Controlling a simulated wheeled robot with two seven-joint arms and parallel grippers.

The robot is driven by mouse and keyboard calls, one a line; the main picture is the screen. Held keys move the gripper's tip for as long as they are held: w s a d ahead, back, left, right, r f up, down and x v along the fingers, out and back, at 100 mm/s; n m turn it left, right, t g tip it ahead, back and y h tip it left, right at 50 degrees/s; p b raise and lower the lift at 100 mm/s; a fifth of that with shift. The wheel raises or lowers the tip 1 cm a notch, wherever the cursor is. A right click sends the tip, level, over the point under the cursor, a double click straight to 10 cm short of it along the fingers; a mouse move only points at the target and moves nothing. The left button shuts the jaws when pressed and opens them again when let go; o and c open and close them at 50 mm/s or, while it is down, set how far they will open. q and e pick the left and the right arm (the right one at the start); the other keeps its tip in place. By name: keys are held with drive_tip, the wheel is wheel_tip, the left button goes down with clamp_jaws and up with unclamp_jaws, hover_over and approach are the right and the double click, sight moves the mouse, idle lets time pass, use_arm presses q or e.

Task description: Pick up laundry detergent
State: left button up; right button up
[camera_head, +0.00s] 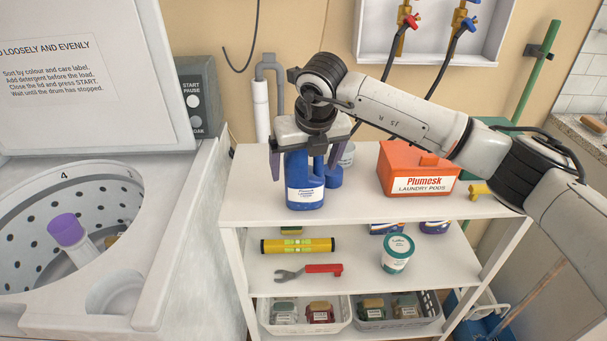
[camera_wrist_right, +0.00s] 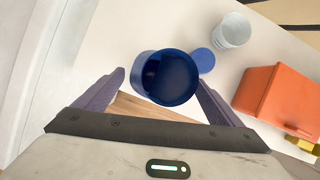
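A blue detergent bottle (camera_head: 305,192) with a white label stands upright on the top of the white shelf rack. My right gripper (camera_head: 304,172) is above it, pointing down, with its fingers on either side of the bottle's upper part. In the right wrist view the blue bottle (camera_wrist_right: 165,78) shows from above, between the two spread fingers (camera_wrist_right: 160,80). A gap shows beside the fingers, so the gripper looks open and not clamped. The gripper hides the bottle's top in the head view. My left gripper is not in view.
On the shelf rack (camera_head: 245,212), a small blue round item (camera_head: 333,178) and a white cup (camera_head: 347,155) stand close right of the bottle. An orange laundry pods box (camera_head: 415,180) is farther right. The open washing machine (camera_head: 150,290) is at left. Lower shelves hold tools and jars.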

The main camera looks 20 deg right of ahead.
drive_tip(key=c, duration=1.8)
drive_tip(key=shift+w+r, duration=0.15)
drive_tip(key=c, duration=0.3)
drive_tip(key=shift+r, duration=0.2)
